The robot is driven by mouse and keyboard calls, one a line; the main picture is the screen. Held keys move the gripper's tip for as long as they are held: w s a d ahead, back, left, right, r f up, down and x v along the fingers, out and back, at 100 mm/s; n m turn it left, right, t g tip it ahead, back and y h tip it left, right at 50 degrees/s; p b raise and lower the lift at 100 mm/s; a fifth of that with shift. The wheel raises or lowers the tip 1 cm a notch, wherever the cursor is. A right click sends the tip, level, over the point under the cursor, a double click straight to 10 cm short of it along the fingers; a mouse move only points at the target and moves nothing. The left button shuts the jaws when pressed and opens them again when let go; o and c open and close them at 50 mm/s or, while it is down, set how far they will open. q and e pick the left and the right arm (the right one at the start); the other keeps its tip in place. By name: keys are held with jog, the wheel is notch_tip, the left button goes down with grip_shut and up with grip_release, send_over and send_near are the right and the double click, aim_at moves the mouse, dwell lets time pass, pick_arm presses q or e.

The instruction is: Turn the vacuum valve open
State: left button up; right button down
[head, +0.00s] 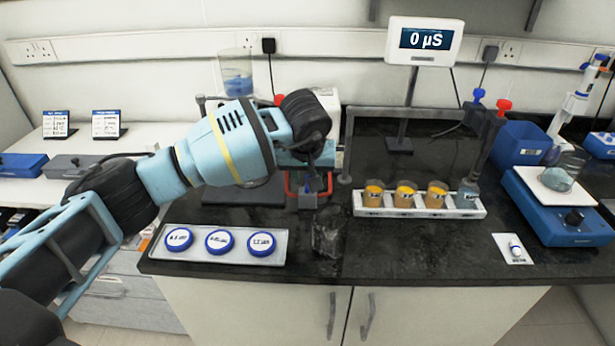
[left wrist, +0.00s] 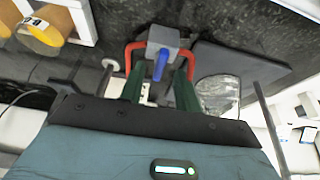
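A small grey block with a blue lever (left wrist: 161,62) looks like the valve. In the left wrist view it sits in front of a red bracket (left wrist: 131,57). In the head view the red bracket (head: 290,186) shows just below my left gripper (head: 312,178). In the left wrist view the two dark green fingers of my left gripper (left wrist: 159,90) stand apart, and the blue lever points into the gap between them. I cannot tell whether a finger touches the lever. My arm hides much of the valve in the head view. My right gripper is not in view.
A white tray with three blue-rimmed discs (head: 220,242) lies at the front left. A white rack (head: 362,210) with three yellow-orange columns stands right of the valve, under a grey frame. A crumpled clear object (head: 327,232) lies at the front edge. A blue scale (head: 540,215) stands far right.

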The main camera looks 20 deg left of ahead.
pick_arm(q)
jog(key=shift+w+f, duration=0.2)
jog(key=shift+f, duration=0.2)
jog(key=shift+c, duration=0.2)
grip_shut()
